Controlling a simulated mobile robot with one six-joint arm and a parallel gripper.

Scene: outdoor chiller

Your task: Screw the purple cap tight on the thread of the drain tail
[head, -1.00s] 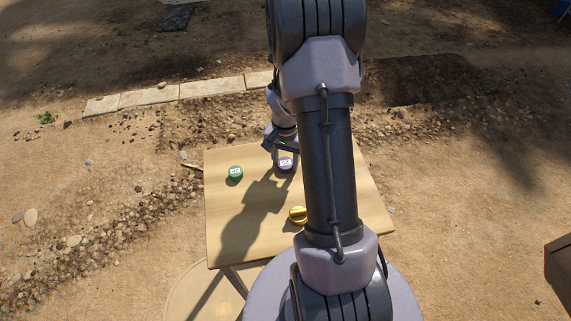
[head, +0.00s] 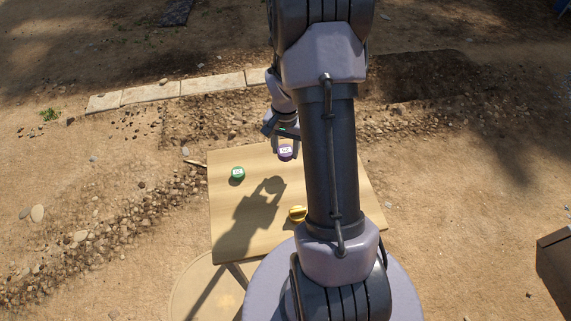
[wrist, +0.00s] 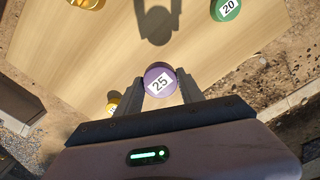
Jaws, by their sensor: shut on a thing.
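The purple cap (head: 285,152) is round with a white label on top. In the wrist view the purple cap (wrist: 158,72) shows the number 25. My gripper (head: 284,143) is shut on its sides, one finger on each side. The cap appears held above the wooden table, near its far edge, with the gripper's shadow (wrist: 157,24) lying apart from it on the tabletop. The underside of the cap is hidden. I see no drain tail or thread in either view.
The wooden table (head: 235,215) also holds a green cap (head: 238,173), marked 20 in the wrist view (wrist: 228,9), and a yellow, ridged round piece (head: 298,213). An orange-yellow labelled cap (wrist: 112,108) shows beside my left finger. A brown box (head: 556,262) stands at right.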

